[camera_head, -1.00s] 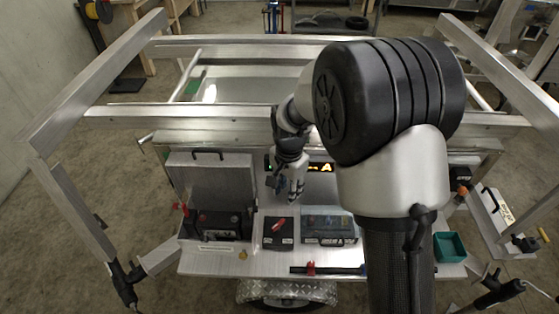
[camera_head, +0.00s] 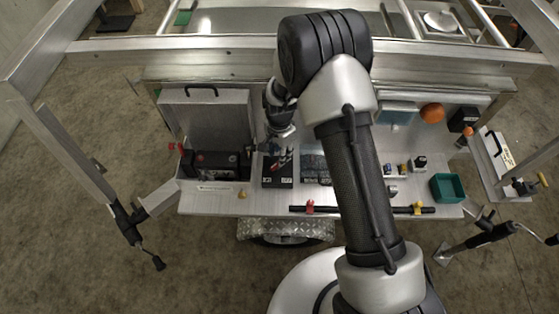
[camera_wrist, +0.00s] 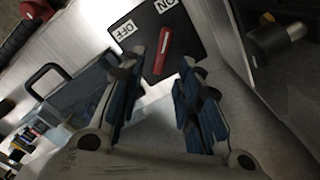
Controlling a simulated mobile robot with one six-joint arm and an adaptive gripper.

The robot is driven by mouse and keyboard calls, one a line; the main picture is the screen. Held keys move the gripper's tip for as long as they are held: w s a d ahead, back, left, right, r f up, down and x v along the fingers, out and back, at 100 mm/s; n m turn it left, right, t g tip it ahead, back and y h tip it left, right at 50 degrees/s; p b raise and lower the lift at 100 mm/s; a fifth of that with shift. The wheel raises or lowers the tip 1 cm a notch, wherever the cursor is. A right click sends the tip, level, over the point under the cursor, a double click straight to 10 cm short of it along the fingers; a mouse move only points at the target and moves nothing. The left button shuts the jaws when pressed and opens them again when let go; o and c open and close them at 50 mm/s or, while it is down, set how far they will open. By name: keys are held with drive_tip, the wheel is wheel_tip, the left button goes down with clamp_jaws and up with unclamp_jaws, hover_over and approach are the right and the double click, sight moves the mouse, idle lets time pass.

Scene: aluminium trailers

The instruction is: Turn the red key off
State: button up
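The red key (camera_wrist: 162,50) is a narrow red bar on a black switch plate (camera_wrist: 188,35) with white ON and OFF labels. In the wrist view its far end points toward the ON label; the OFF label is to the left. My gripper (camera_wrist: 160,68) is open, with blue-padded fingers on either side of the key's near end. I cannot tell whether they touch it. In the head view the black plate (camera_head: 278,181) lies on the metal shelf below my gripper (camera_head: 284,150), which partly hides the key.
A dark box (camera_head: 216,164) with a raised grey lid stands left of the plate. A clear-lidded case (camera_head: 315,168) sits close on its right. A rod with red and yellow clamps (camera_head: 360,209) lies along the front edge. A teal tray (camera_head: 447,187) is at the right.

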sight(277, 166)
wheel_tip(277, 166, down, 4)
drive_tip(key=shift+f+b, duration=0.1)
drive_tip(key=shift+b, duration=0.3)
drive_tip(key=shift+c, duration=0.2)
clamp_jaws()
